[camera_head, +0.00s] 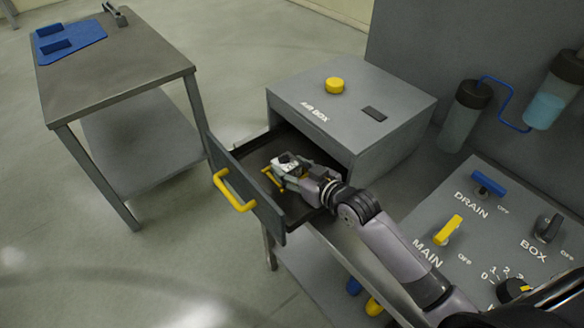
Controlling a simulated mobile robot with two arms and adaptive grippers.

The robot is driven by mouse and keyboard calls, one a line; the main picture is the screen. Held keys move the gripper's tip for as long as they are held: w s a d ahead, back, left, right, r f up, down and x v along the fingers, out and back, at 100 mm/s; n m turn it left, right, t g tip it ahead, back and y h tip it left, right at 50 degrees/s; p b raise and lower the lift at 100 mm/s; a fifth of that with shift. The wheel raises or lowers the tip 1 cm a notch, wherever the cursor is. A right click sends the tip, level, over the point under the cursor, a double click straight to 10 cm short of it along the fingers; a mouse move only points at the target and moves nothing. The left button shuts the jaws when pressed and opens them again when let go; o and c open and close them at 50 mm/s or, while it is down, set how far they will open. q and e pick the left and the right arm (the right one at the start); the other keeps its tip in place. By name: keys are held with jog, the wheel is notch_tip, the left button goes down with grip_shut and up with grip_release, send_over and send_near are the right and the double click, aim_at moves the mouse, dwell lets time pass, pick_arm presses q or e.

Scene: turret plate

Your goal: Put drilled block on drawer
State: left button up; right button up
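The drawer (232,185) of the grey air box (345,105) is pulled out toward the lower left, with a yellow handle on its front. My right gripper (280,172) is over the inside of the open drawer, its arm coming in from the lower right. A small pale block with dark spots (287,160), which looks like the drilled block, is at the fingertips. I cannot tell whether the fingers grip it or whether it touches the drawer floor. Yellow parts show beside the fingertips. My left gripper is not in view.
A metal table (115,70) with a blue plate (70,40) stands at the upper left. A control panel (470,240) with several knobs is at the right, below wall-mounted cylinders (465,115). The floor left of the drawer is clear.

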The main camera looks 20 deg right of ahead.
jog(key=o, duration=0.4)
jog(key=shift+o, duration=0.2)
jog(key=shift+r, duration=0.25)
jog(key=p+v, duration=0.4)
jog(key=v, duration=0.2)
jog(key=shift+s+r+p, duration=0.1)
jog(key=shift+s+p, duration=0.05)
jog(key=shift+p, duration=0.15)
jog(key=shift+s+d, duration=0.2)
jog(key=shift+s, duration=0.25)
